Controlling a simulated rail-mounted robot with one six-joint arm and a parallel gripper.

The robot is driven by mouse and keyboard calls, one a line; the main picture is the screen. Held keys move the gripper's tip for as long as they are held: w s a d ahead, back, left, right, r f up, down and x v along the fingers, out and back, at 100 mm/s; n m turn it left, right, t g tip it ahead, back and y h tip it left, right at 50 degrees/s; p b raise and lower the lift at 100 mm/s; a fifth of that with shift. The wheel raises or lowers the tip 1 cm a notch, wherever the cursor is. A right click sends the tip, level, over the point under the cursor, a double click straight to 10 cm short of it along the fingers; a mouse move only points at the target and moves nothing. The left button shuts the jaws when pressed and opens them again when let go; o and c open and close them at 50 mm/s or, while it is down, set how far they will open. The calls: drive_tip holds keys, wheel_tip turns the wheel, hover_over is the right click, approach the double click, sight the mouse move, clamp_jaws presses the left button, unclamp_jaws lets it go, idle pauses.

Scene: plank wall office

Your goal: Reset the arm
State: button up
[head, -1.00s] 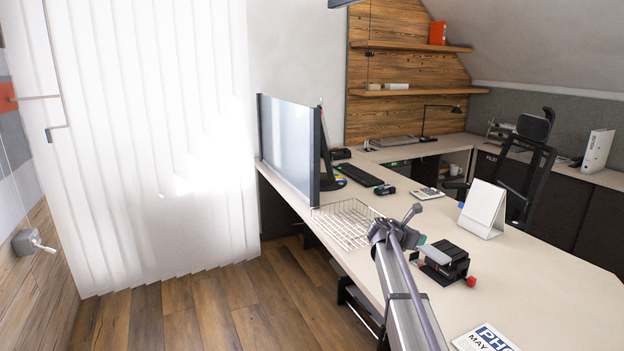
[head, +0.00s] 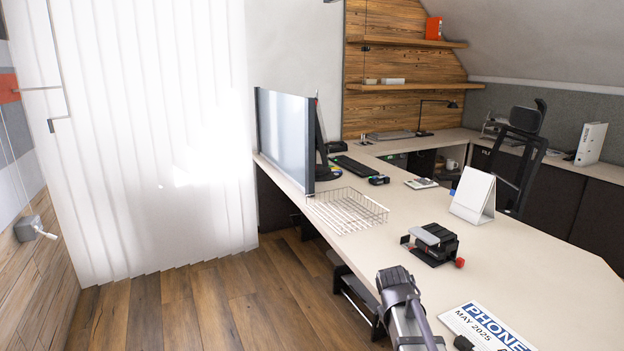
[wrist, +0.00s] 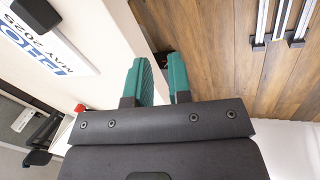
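My arm (head: 403,305) shows at the bottom of the head view, beside the desk's front edge. My gripper (wrist: 163,82) shows in the wrist view with two green fingers. A narrow gap is between them and nothing is held. The fingers point over the desk's edge, with the wood floor beyond. The fingers cannot be made out in the head view.
The desk (head: 540,270) carries a wire tray (head: 346,210), a black device with a grey top (head: 432,243), a white desk calendar (head: 473,196) and a printed sheet (head: 487,328). The sheet also shows in the wrist view (wrist: 45,45). Open floor (head: 220,305) lies left.

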drive_tip(key=s+a+f+m+y+b, duration=0.1)
drive_tip(key=s+a+f+y+b, duration=0.15)
drive_tip(key=s, duration=0.55)
drive_tip(key=s+a+f+m+y+b, duration=0.15)
drive_tip(key=s+a+f, duration=0.25)
drive_tip(key=s, duration=0.4)
wheel_tip(320, 180, up, 20)
drive_tip(key=p, duration=2)
drive_tip(key=shift+w+d+r+g+h, duration=0.2)
drive_tip(key=shift+w+d+g+h, duration=0.05)
drive_tip(key=shift+w+g+h, duration=0.2)
